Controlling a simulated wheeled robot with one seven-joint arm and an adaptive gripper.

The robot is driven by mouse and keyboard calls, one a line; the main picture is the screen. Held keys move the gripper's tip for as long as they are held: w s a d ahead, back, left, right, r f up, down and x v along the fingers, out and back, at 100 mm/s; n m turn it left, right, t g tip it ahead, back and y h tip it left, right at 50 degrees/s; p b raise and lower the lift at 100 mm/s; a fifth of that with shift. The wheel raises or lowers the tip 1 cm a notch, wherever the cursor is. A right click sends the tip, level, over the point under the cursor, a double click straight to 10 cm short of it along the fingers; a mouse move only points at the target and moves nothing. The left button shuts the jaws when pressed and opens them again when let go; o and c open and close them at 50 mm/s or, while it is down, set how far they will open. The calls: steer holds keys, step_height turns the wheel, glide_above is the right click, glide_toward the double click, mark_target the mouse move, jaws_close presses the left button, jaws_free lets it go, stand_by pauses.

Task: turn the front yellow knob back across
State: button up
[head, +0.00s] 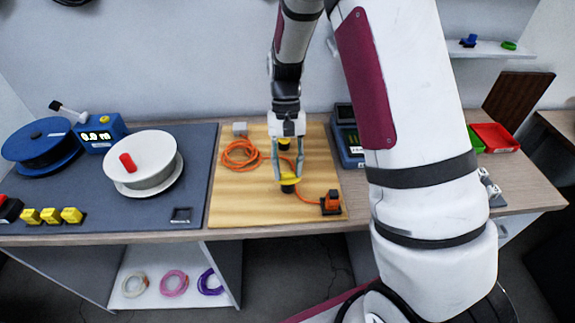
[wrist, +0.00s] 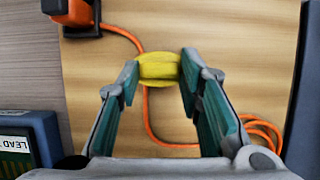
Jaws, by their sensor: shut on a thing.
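The front yellow knob (head: 288,181) sits on a dark round base near the front of the wooden board. In the wrist view the yellow knob (wrist: 158,68) lies between the fingertips of my gripper (wrist: 158,75), one finger against each end. My gripper (head: 288,172) points down onto it in the head view and is shut on it. The knob's long side runs left to right between the fingers in the wrist view. Another knob with a dark base (head: 284,144) is behind, partly hidden by my gripper.
The wooden board (head: 225,200) carries an orange cable (head: 240,155) and an orange-and-black connector (head: 331,202). A blue meter (head: 347,140) stands right of the board. A white spool (head: 143,165) and yellow blocks (head: 50,215) sit on the grey mat at left. My arm hides part of the right side.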

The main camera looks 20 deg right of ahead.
stand_by(0.3)
steer(key=o, duration=1.2)
steer(key=shift+c, duration=0.2)
steer(key=shift+r, duration=0.1)
steer(key=v, duration=1.2)
